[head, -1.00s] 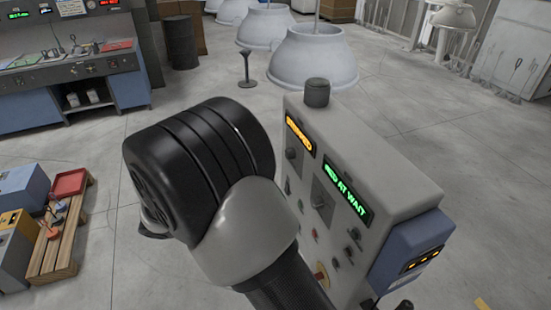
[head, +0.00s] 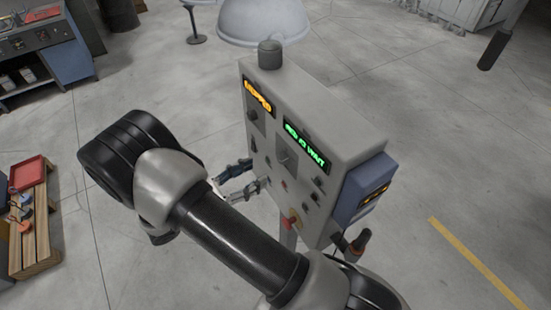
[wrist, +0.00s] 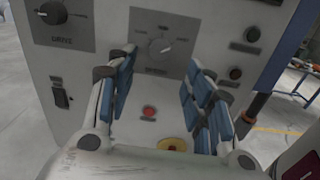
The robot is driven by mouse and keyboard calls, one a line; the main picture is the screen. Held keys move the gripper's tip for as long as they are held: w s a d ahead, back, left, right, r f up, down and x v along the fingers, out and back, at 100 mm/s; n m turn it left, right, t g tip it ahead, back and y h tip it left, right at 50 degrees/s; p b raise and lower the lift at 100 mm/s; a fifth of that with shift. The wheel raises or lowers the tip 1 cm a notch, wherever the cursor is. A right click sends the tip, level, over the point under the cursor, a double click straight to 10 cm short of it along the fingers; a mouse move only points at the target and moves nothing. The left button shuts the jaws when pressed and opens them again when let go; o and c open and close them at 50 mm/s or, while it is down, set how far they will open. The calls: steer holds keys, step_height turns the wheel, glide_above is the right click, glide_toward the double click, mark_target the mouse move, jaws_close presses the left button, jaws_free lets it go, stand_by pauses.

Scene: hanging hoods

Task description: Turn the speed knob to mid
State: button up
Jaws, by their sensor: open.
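The speed knob (wrist: 160,46) is a small round dial on a dark square plate in the wrist view. Its label and scale marks are too blurred to read, and its setting cannot be told. In the head view this knob (head: 285,160) sits below the green display on the grey control box (head: 335,130). My gripper (wrist: 160,68) is open, with blue-padded fingers spread left and right below the knob in the picture. Nothing is between the fingers. In the head view my gripper (head: 256,174) is at the box's front face; whether it touches cannot be told.
A drive knob (wrist: 52,12) is left of the speed plate. A rocker switch (wrist: 61,95), red button (wrist: 149,112) and yellow-based stop button (wrist: 172,145) are nearby. A blue unit (head: 367,190) is on the box's side. Open floor surrounds the box.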

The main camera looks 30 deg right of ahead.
mark_target(279, 160)
steer(key=d, duration=0.5)
steer(key=d+p, duration=0.1)
steer(key=d, duration=0.2)
steer(key=shift+w+d, duration=0.2)
steer(key=shift+w, duration=0.15)
steer(key=c, duration=1)
